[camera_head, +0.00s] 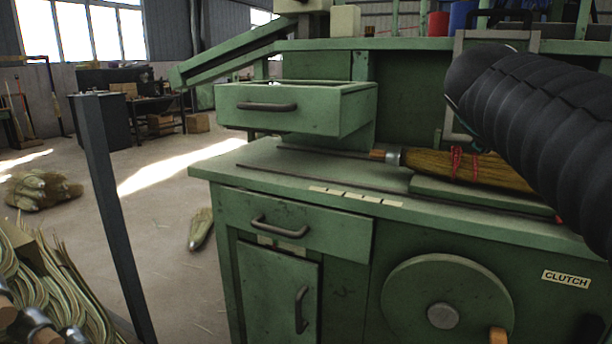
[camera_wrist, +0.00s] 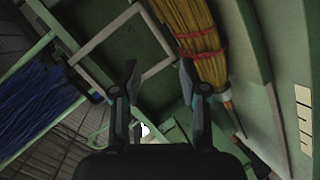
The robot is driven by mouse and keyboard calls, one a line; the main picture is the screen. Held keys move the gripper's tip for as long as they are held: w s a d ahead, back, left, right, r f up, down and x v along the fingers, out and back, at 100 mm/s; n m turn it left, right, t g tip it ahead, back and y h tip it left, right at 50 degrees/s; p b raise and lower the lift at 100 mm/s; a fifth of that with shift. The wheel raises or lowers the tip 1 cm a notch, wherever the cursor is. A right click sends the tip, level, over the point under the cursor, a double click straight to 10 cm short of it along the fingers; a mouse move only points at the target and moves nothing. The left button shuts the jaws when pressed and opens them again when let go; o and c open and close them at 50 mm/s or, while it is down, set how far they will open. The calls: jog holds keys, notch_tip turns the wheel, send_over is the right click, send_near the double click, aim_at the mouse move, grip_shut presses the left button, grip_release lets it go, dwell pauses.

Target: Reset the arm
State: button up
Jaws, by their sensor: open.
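My gripper (camera_wrist: 158,82) is open in the wrist view, with its two dark fingers apart and nothing between them. A straw broom (camera_head: 465,167) with red bindings lies on the green machine's worktop (camera_head: 290,163). In the wrist view the broom (camera_wrist: 197,38) shows beyond the right finger, apart from the space between the fingers. In the head view my arm's black ribbed sleeve comes in from the right and covers part of the worktop. The gripper itself does not show in the head view.
An upper drawer (camera_head: 278,107) of the machine stands pulled out. Below are a round wheel (camera_head: 415,290) and a clutch label (camera_head: 566,279). A dark post (camera_head: 110,200) stands at left. Blue bristles (camera_wrist: 35,105) show at left in the wrist view. Floor at left is partly free.

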jog(key=s+a+f+m+g+y, duration=0.1)
jog(key=s+a+f, duration=0.4)
jog(key=f, duration=0.6)
jog(key=s+a+f+m+g+y, duration=0.2)
jog(key=s+a+f+y, duration=0.2)
jog(key=s+f, duration=0.4)
jog(key=s+a+f+m+g+y, duration=0.1)
jog(key=s+a+f, duration=0.5)
jog(key=f, duration=0.7)
jog(key=shift+s+f+m+g+y, duration=0.35)
jog(key=shift+s+g+y, duration=0.2)
jog(key=shift+y, duration=0.65)
jog(key=shift+r, duration=0.1)
